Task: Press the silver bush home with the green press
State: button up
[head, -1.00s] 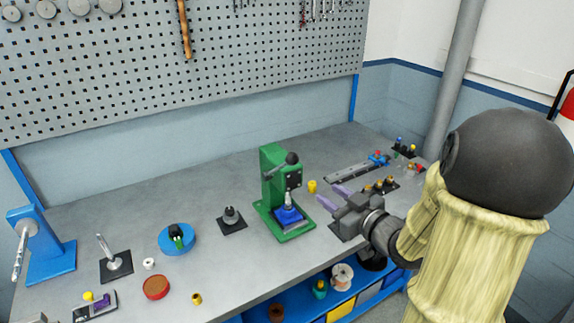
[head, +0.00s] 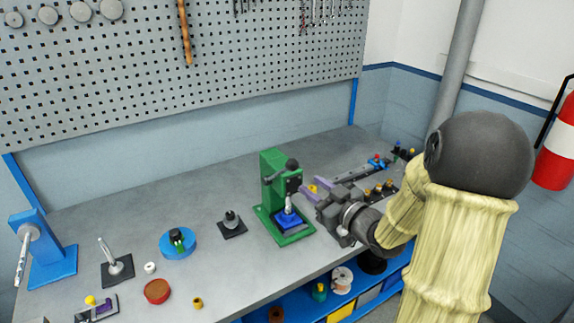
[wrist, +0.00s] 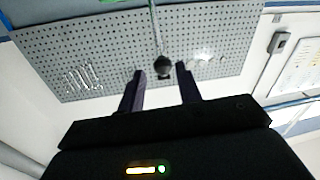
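The green press (head: 270,180) stands on the bench, with a dark ball knob (head: 292,163) on its lever. A silver part (head: 289,203) shows under the press head, above a blue block (head: 287,219); I cannot tell bush from ram here. My gripper (head: 308,188) is open, its purple fingers just right of the press and pointing at it. In the wrist view the dark knob (wrist: 162,67) on its thin rod appears between the two spread fingertips (wrist: 160,72). Nothing is held. Whether the fingers reach around the knob is unclear.
A black-based post (head: 231,223) and a blue round dish (head: 178,243) stand left of the press. A grey rail (head: 350,173) and several small parts lie behind my gripper to the right.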

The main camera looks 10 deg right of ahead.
aim_at(287, 168)
jog(key=p+x, duration=0.3)
jog(key=x, duration=0.7)
jog(key=shift+r, duration=0.1)
jog(key=shift+w+a, duration=0.3)
jog(key=shift+w, duration=0.25)
grip_shut()
